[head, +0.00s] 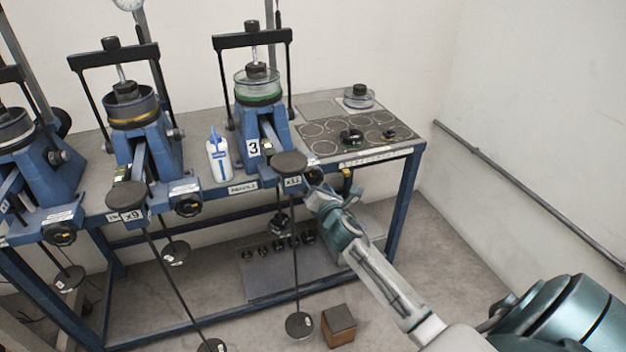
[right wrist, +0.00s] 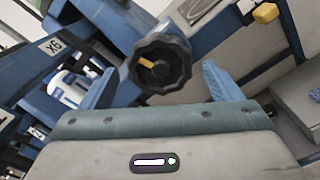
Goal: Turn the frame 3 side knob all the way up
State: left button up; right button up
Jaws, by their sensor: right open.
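Frame 3 (head: 247,120) is a blue lever frame with a white "3" label at the right end of the bench. Its side knob (head: 314,174) shows only partly in the head view, behind my right gripper (head: 322,193). In the right wrist view the knob (right wrist: 160,62) is round, black and scalloped, with an orange pointer mark toward the left. My right gripper (right wrist: 160,82) is open, with one blue finger on either side of the knob's lower edge. I see no clear contact. My left gripper is not in view.
A round weight hanger (head: 289,163) hangs close beside the knob on a long rod. A white bottle (head: 218,156) stands left of frame 3. A ringed tray (head: 340,139) lies to the right. A brown block (head: 338,326) sits on the floor below.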

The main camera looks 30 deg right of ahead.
jog(key=shift+x, duration=0.8)
jog(key=c, duration=1)
